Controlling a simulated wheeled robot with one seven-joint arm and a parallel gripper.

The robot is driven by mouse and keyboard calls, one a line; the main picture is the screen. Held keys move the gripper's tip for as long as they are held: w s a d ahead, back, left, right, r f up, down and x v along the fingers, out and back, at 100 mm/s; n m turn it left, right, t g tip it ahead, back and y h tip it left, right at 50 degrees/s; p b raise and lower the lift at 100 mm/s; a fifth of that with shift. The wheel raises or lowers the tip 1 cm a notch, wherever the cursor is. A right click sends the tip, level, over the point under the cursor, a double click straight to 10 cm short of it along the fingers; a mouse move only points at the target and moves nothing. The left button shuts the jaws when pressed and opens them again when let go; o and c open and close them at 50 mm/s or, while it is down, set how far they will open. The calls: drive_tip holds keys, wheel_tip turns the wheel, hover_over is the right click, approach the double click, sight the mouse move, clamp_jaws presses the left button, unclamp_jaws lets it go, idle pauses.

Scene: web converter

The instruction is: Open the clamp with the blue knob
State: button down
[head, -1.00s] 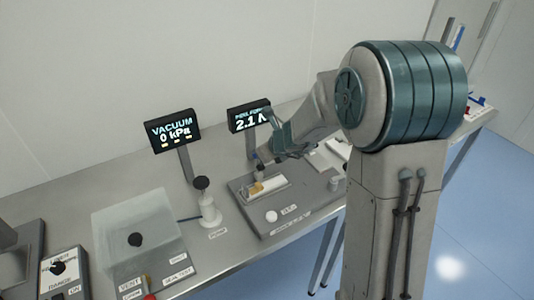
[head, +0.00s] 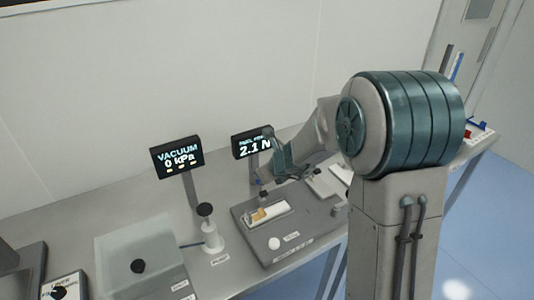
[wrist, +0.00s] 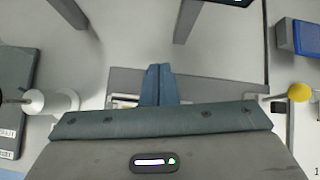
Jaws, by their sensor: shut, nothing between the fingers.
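A grey plate fixture (head: 248,234) stands on the bench, with a pale strip and a small yellowish part (head: 258,215) on it. Above that part a small dark knob (head: 263,194) stands upright, with a bluish bit just over it; it is too small to tell more. My gripper (head: 282,156) is above the back right of this fixture, close to the knob; I cannot tell whether they touch. In the wrist view my gripper's blue fingers (wrist: 158,84) are together and empty over the grey plate. The blue knob is not clear there, and the fingers may hide it.
A display reading 2.1 (head: 252,142) stands close behind my gripper. The vacuum display (head: 177,157) and a white pump post (head: 211,238) are left of the fixture. A yellow ball on a rod (wrist: 299,92) is right in the wrist view.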

wheel_tip(320, 180, up, 8)
drive_tip(key=d+p, duration=0.1)
drive_tip(key=p, duration=0.2)
drive_tip(key=shift+s+r, duration=0.25)
drive_tip(key=shift+d, duration=0.1)
idle(0.3)
drive_tip(key=s+d+r+n+g+b, duration=0.2)
drive_tip(key=s+r+n+b, duration=0.1)
drive_tip(key=s+n, duration=1)
drive_tip(key=s+d+f+n+g+h+b, duration=0.1)
drive_tip(key=s+d+n+h, duration=0.1)
drive_tip(key=s+d+n, duration=0.2)
drive_tip(key=s+d+f+n+h+b, duration=0.2)
drive_tip(key=s+d+n, duration=0.3)
drive_tip(key=s+n, duration=0.6)
drive_tip(key=shift+s+d+f+g+h, duration=0.2)
drive_tip(key=shift+s+g+h, duration=0.15)
drive_tip(key=shift+s, duration=0.55)
